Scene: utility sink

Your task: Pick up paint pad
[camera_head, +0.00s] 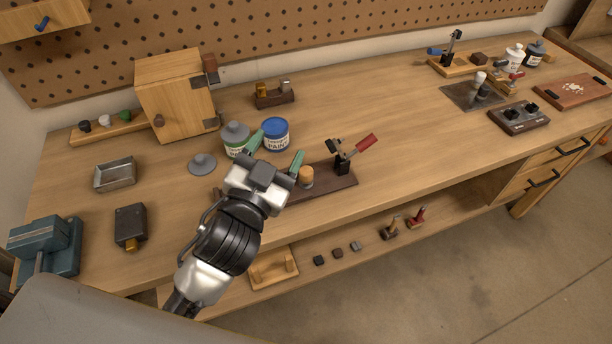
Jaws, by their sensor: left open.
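No item is clearly marked as the paint pad. A dark rectangular block with a short yellow-brown end (130,228) lies at the left front of the bench and may be it. A light wooden board with a raised handle (273,268) on the lower shelf is another possible match. My left gripper (277,152) is open, its green-tipped fingers spread over the middle left of the bench, to the right of the dark block. Nothing shows held between the fingers. It partly hides a dark board (335,188) with a red-handled clamp. My right gripper is out of view.
A blue-lidded paint can (275,134) and a grey-topped can (236,139) stand just beyond my left fingers. A metal tray (115,174), a teal vise (46,248) and a wooden cabinet (175,95) are at left. The bench's middle right is clear.

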